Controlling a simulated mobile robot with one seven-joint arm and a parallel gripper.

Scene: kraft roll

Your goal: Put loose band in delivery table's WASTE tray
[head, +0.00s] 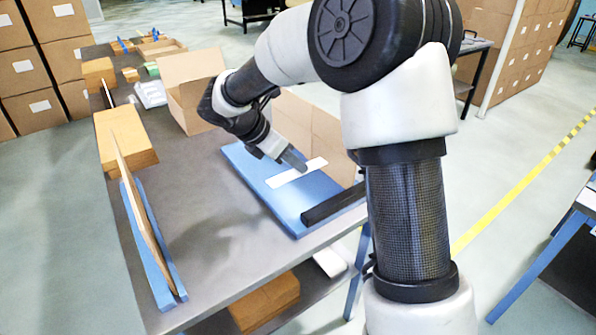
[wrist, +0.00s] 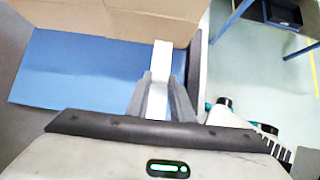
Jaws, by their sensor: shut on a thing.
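A white strip, which I take to be the loose band (head: 288,176), shows at my fingertips over the blue flat surface (head: 245,158). My gripper (head: 296,161) is shut on it. In the wrist view the band (wrist: 159,62) stands between the two grey fingers (wrist: 159,80) and reaches beyond their tips. I cannot tell whether the band touches the blue surface. The blue surface (wrist: 75,75) also shows left of the fingers in the wrist view. No WASTE lettering can be read, so I cannot tell which thing is the WASTE tray.
An open cardboard box (head: 190,85) stands behind my forearm, with more cardboard (head: 305,125) behind the blue surface. A black bar (head: 333,203) lies at its right end. A blue rack (head: 152,262) holds upright board at left. Bare grey table (head: 205,215) lies between.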

